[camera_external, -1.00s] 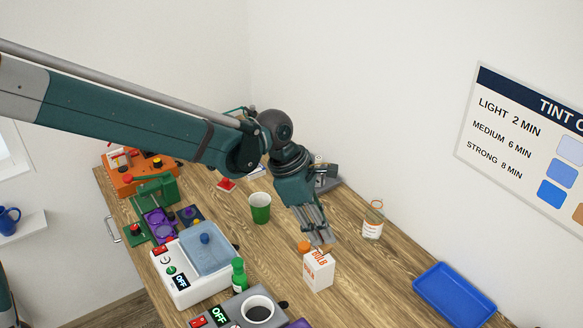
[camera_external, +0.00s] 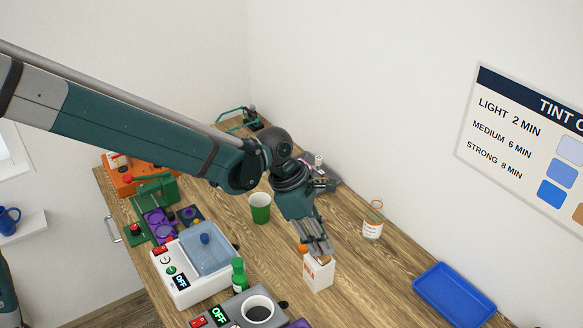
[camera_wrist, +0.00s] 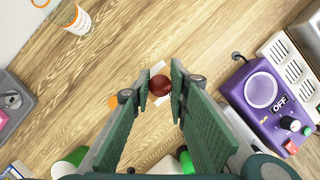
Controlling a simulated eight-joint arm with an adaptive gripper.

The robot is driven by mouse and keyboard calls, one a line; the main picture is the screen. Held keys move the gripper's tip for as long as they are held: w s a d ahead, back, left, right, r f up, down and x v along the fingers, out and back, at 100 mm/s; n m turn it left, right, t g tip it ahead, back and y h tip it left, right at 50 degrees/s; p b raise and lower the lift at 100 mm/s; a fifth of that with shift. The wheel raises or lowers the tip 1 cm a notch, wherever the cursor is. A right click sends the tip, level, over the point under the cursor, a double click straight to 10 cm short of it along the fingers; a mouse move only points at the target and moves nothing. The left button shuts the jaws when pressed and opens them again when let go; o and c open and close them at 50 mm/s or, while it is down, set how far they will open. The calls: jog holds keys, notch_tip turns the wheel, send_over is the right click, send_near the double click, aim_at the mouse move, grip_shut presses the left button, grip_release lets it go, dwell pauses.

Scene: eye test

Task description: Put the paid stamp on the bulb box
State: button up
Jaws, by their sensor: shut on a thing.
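The bulb box (camera_external: 318,276), a white carton with orange lettering, stands on the wooden table directly below my gripper (camera_external: 321,252). In the wrist view white parts of it (camera_wrist: 158,67) show between and beyond the fingertips. My gripper (camera_wrist: 160,86) is shut on the paid stamp, whose round dark-red knob (camera_wrist: 159,85) shows between the fingers. In the external view a brown bit of the stamp (camera_external: 323,259) shows at the box's top. The stamp's underside is hidden, and I cannot tell whether it touches the box.
An orange-capped thing (camera_external: 303,248) is close behind the box. A green bottle (camera_external: 238,275), a grey machine with a cup (camera_external: 258,311) and a white bath unit (camera_external: 190,285) stand to the left. A jar (camera_external: 373,225) and a blue tray (camera_external: 452,296) are right, with bare table between.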

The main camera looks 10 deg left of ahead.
jog(key=shift+f, duration=0.15)
jog(key=o, duration=0.8)
jog(key=shift+o, duration=0.2)
jog(key=p+v, duration=0.1)
jog(key=v, duration=1.1)
jog(key=shift+a, duration=0.1)
